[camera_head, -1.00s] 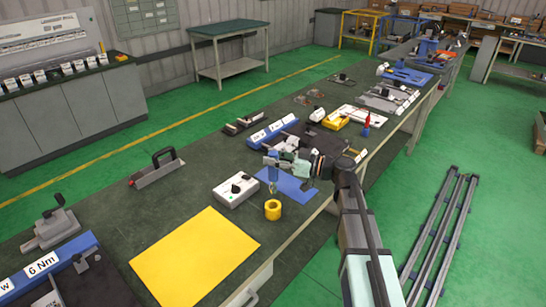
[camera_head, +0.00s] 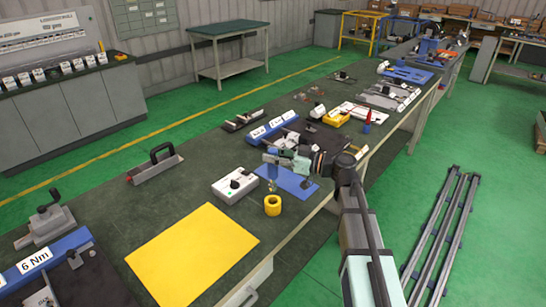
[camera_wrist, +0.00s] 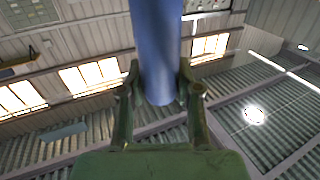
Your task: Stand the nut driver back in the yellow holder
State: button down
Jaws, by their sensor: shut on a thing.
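The yellow holder (camera_head: 272,207), a short ring-like cup, stands on the dark bench near its front edge. My gripper (camera_head: 275,161) is above it and shut on the blue handle of the nut driver (camera_head: 270,171). The nut driver is about upright, with its thin shaft pointing down at the holder's top. I cannot tell whether the tip is just above the opening or just inside it. In the wrist view the nut driver's blue handle (camera_wrist: 158,50) sits between both fingers of my gripper (camera_wrist: 160,85); its shaft does not show there.
A blue mat (camera_head: 292,183) lies behind the holder, under my gripper. A yellow sheet (camera_head: 193,255) lies in front on the left. A blue labelled rack (camera_head: 268,130) is farther back.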

aim_at(273, 165)
jog(key=shift+f+b, duration=1.95)
jog(key=shift+f, duration=0.1)
jog(key=shift+b, duration=2.05)
dwell(0.4)
